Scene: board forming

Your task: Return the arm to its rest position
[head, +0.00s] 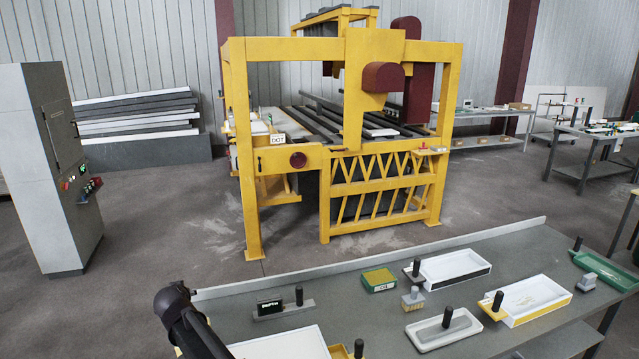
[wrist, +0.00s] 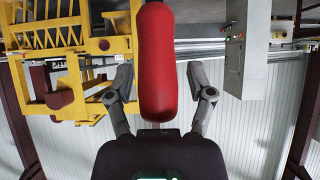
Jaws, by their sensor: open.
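My gripper (wrist: 160,72) shows in the wrist view with its two grey fingers spread wide apart, so it is open. A red rounded bar (wrist: 158,60) runs down the middle of that view between the fingers. Gaps show on both sides of it, and I cannot tell what it belongs to. The wrist view is upside down. In the head view, part of my dark arm (head: 190,325) rises at the bottom left, beside the grey table (head: 350,285). The gripper itself cannot be made out there.
The table holds a sign block (head: 284,306), a green-yellow box (head: 379,280), white trays (head: 455,268) and (head: 537,300), and a black-handled float (head: 444,328). A yellow gantry machine (head: 245,150) stands behind it. A grey cabinet (head: 50,170) stands left, with open floor between.

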